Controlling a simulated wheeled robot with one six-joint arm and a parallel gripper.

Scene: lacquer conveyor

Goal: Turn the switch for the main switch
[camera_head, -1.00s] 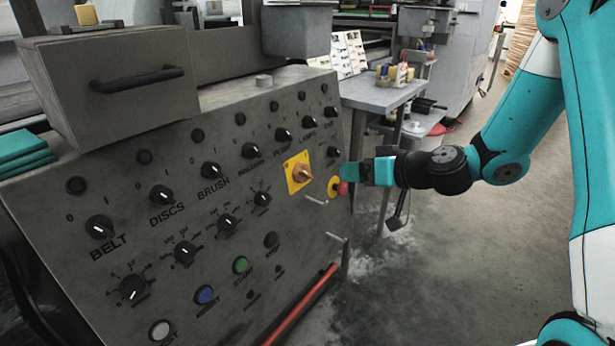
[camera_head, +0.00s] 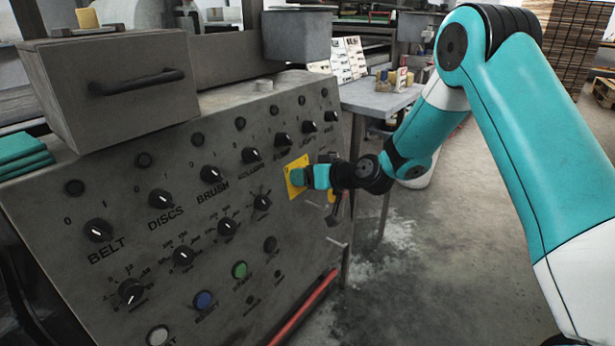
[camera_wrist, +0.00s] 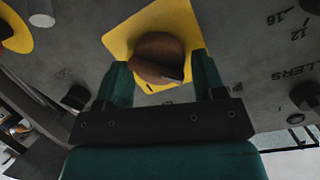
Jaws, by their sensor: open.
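The main switch (camera_wrist: 157,57) is an orange-brown rotary knob on a yellow square plate (camera_wrist: 124,33), on the right part of the grey control panel (camera_head: 130,215). In the head view its yellow plate (camera_head: 293,191) shows, while my gripper hides most of the knob. My gripper (camera_wrist: 160,78) is open, with one teal finger on each side of the knob in the wrist view. The fingertips are close to the plate. I cannot tell whether either finger touches the knob.
Rows of black knobs, such as the belt knob (camera_head: 99,230), and a green button (camera_head: 240,270) lie left of my gripper. A yellow round part (camera_wrist: 14,30) sits beside the switch.

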